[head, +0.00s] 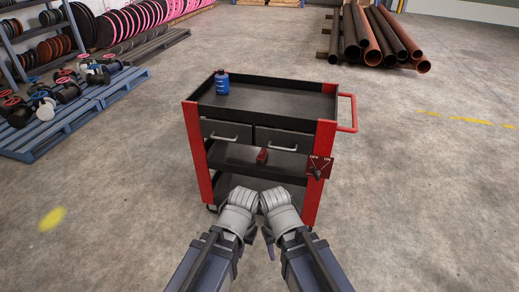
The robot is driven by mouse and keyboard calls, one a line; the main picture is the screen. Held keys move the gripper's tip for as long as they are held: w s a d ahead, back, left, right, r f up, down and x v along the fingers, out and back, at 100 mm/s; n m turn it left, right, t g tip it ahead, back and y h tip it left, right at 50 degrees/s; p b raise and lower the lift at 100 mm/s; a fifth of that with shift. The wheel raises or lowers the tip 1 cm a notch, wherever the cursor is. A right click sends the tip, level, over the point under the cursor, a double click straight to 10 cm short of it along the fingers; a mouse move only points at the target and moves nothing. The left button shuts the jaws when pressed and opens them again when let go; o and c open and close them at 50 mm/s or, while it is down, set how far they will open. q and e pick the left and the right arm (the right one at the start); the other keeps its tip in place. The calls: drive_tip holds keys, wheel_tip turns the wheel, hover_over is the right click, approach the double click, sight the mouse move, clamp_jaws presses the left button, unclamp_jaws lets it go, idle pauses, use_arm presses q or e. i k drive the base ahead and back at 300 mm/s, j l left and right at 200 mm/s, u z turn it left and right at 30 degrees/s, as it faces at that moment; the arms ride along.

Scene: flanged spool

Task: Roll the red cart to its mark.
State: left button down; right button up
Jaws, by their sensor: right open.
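The red cart (193,150) stands upright on the floor in the middle, with red corner posts, dark shelves and two grey drawers. Its red push handle (354,112) sticks out at the right end. A small red panel with a black lever (317,170) is on its near right post. A yellow patch (52,218) lies on the floor at the left, apart from the cart. My right gripper (268,242) and left gripper (250,236) are close together low before the cart. The right is open with nothing seen in it; the left's jaws are unclear.
A blue bottle (222,83) stands on the cart's top, and a small red thing (262,156) on its middle shelf. A blue pallet with spools (45,130) is at the left, pipes (385,40) at the back right.

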sight(300, 105)
drive_tip(key=i+l, duration=0.1)
drive_tip(key=l, duration=0.3)
drive_tip(key=i+l, duration=0.15)
drive_tip(key=l, duration=0.25)
drive_tip(key=i+l, duration=0.1)
drive_tip(key=l, duration=0.3)
drive_tip(key=i+l, duration=0.1)
drive_tip(key=l, duration=0.25)
